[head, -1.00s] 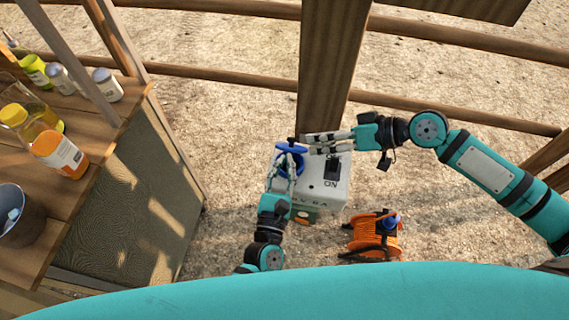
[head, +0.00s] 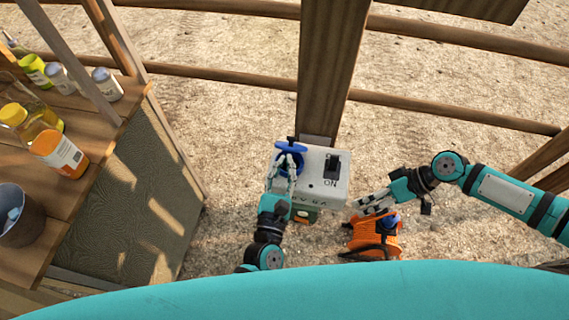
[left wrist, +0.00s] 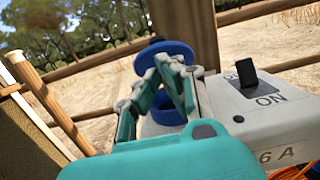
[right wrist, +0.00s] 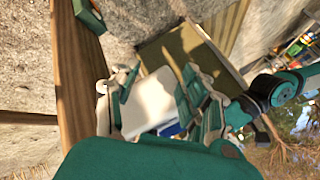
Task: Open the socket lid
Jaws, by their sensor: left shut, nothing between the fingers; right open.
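The grey socket box (head: 325,170) stands against a wooden post, with a black switch (head: 332,165) marked ON. Its blue lid (head: 290,147) is raised; in the left wrist view the lid (left wrist: 163,55) stands above the blue socket ring (left wrist: 167,112). My left gripper (head: 289,160) is shut and empty at the socket, its fingertips (left wrist: 176,66) close to the lid; I cannot tell whether they touch it. My right gripper (head: 362,207) is open and empty, to the right of the box and near the orange cable reel. In its wrist view the pale box (right wrist: 152,100) shows beyond the fingers.
The orange cable reel (head: 372,242) with a blue plug (head: 392,222) stands on the sandy ground right of the box. A wooden shelf unit (head: 92,125) with bottles and a bucket (head: 14,222) is at the left. Wooden rails run behind. Ground between shelf and box is clear.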

